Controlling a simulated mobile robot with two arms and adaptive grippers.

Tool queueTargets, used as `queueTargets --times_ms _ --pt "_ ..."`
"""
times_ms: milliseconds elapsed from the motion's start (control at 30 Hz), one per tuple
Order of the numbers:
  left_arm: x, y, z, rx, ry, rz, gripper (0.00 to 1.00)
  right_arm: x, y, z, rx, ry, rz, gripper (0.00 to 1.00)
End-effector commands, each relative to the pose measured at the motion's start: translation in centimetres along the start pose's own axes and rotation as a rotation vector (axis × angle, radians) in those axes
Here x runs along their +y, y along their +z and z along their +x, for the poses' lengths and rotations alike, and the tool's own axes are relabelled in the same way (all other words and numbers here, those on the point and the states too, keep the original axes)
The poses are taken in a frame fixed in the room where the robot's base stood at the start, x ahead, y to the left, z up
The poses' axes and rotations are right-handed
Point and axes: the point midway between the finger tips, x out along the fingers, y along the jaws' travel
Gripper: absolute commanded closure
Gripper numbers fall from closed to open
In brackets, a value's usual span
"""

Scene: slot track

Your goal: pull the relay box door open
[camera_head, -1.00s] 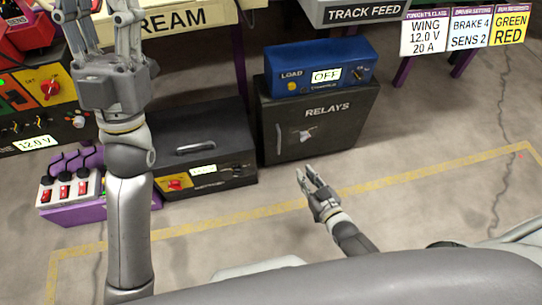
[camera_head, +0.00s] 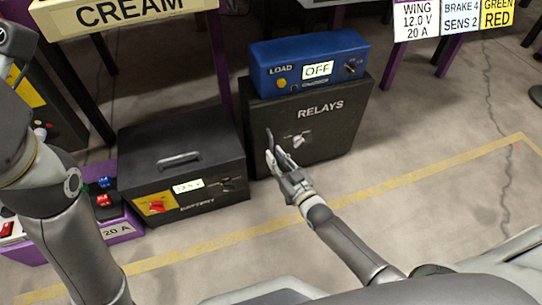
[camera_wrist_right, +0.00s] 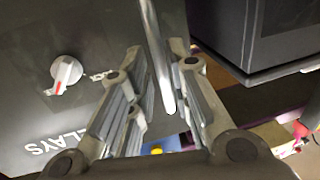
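The dark relay box (camera_head: 335,135), lettered RELAYS, stands on the floor with its door shut. Its upright bar handle (camera_head: 269,137) is at the door's left edge, and a small latch knob (camera_head: 300,139) sits right of it. My right gripper (camera_head: 274,151) is at the handle. In the right wrist view the open fingers (camera_wrist_right: 157,52) stand either side of the handle (camera_wrist_right: 163,70), with a gap showing beside it. The knob (camera_wrist_right: 66,74) with a red mark shows there too.
A blue load box (camera_head: 308,64) reading OFF sits on top of the relay box. A black battery case (camera_head: 180,150) stands close to its left. Purple table legs (camera_head: 222,60) rise behind. The floor in front and to the right is clear, with a yellow tape line (camera_head: 400,180).

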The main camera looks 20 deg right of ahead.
Motion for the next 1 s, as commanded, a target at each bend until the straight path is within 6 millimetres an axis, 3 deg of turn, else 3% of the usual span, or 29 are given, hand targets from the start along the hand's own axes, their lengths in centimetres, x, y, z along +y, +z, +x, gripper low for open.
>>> queueTargets --times_ms 200,600,767,1000 --pt "0.3 -1.0 0.5 0.041 0.014 0.005 0.6 0.0 0.2 2.5 0.0 0.0 0.001 0.81" --pt "0.4 -1.2 0.9 0.049 0.019 0.007 0.6 0.0 0.0 3.1 -0.001 0.0 0.0 0.81" --pt "0.4 -1.2 0.9 0.049 0.019 0.007 0.6 0.0 0.0 3.1 -0.001 0.0 0.0 0.99" --pt "0.5 -1.2 0.9 0.049 0.019 0.006 0.6 0.0 0.0 3.1 -0.001 0.0 0.0 1.0"
